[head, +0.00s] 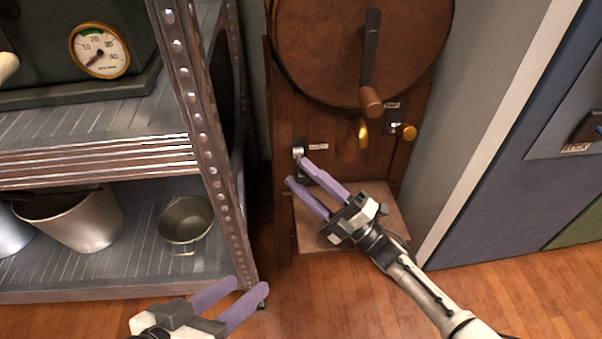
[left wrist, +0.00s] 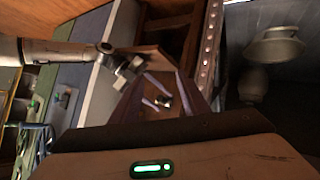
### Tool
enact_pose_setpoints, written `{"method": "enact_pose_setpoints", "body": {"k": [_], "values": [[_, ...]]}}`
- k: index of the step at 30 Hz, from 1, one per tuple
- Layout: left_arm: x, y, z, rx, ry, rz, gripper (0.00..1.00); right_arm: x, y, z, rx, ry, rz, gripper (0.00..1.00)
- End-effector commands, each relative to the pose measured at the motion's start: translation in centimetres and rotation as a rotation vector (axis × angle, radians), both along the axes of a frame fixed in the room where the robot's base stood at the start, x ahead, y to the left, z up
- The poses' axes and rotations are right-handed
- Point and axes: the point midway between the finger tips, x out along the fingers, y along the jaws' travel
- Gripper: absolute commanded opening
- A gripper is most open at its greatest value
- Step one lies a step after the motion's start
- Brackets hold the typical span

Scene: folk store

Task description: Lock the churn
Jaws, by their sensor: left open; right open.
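The churn (head: 352,45) is a round brown wooden drum with a dark crank (head: 371,60) and wooden grip, on a wooden stand. On the stand's front left is a small metal latch (head: 298,153) beside a white label (head: 318,147). My right gripper (head: 298,172) is open with its purple fingertips at the latch, one partly covering it; I cannot tell whether they touch. The right gripper also shows small in the left wrist view (left wrist: 147,88). My left gripper (head: 248,286) is open and empty, low at the front, near the shelf's foot.
A brass spout (head: 363,132) and a yellow knob (head: 409,132) sit on the stand below the drum. A metal shelf (head: 100,160) on the left holds a pot (head: 75,218) and a small pan (head: 186,222). A blue-grey cabinet (head: 500,165) stands at right.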

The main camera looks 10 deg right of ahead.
Motion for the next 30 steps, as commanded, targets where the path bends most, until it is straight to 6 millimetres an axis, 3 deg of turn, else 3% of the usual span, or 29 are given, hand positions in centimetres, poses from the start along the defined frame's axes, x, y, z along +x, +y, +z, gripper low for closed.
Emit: {"method": "enact_pose_setpoints", "body": {"k": [3,15,29,30], "values": [[0.0,0.3,0.2,0.027,0.013,0.001,0.41,-1.6,-1.9,0.2,-0.003,0.004,-0.003,0.41],[-0.5,1.7,-2.8,0.127,0.098,0.002,0.41,-6.9,-7.9,0.2,-0.001,0.003,-0.001,0.41],[-0.5,2.0,-3.5,0.144,0.108,0.004,0.41,-7.9,-8.9,0.1,0.001,0.0,0.0,0.41],[-0.5,1.9,-3.5,0.144,0.108,0.004,0.41,-7.9,-8.9,0.1,0.001,0.001,0.0,0.35]]}}
